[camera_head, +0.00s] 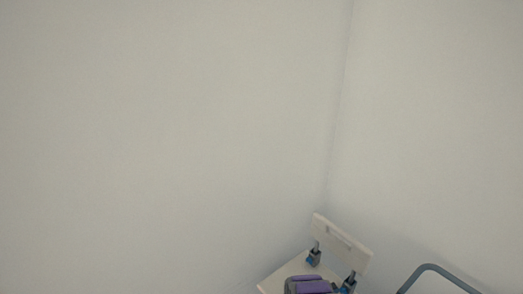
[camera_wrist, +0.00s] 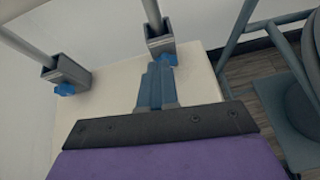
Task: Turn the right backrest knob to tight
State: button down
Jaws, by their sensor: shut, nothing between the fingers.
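In the wrist view, two grey metal brackets hold the backrest posts on a cream seat (camera_wrist: 110,90). The right backrest knob (camera_wrist: 167,60), blue, sits on the right bracket (camera_wrist: 160,44). The left knob (camera_wrist: 64,89), also blue, sits on the left bracket (camera_wrist: 68,72). My gripper (camera_wrist: 156,70) is shut and empty, its blue fingertips right at the right knob's lower edge; I cannot tell whether they touch. In the head view, the cream backrest (camera_head: 342,242) stands above the seat, with my purple gripper body (camera_head: 308,285) low in front of it.
A grey-blue tube frame (camera_head: 430,268) stands to the right in the head view. The wrist view shows grey tubing (camera_wrist: 238,28), a blue-grey plate (camera_wrist: 290,115) and wood-look floor (camera_wrist: 250,70) at right. White walls meet in a corner behind the seat.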

aim_at(343, 292)
jog(key=f, duration=0.2)
jog(key=s+f+n, duration=0.1)
jog(key=shift+a+f+y, duration=0.3)
jog(key=shift+f, duration=0.1)
jog(key=w+d+b, duration=0.1)
jog(key=w+d, duration=0.1)
jog(key=w+d+b, duration=0.1)
jog(key=d, duration=0.1)
jog(key=shift+w+d, duration=0.3)
jog(key=shift+w, duration=0.1)
jog(key=shift+w+d, duration=0.15)
jog(key=shift+d, duration=0.05)
jog(key=shift+w+r+b, duration=0.1)
jog(key=shift+r+b, duration=0.05)
jog(key=shift+b, duration=0.15)
jog(key=shift+d, duration=0.25)
jog(key=shift+s+d+p, duration=0.1)
jog(key=shift+s+p, duration=0.2)
jog(key=shift+s, duration=0.1)
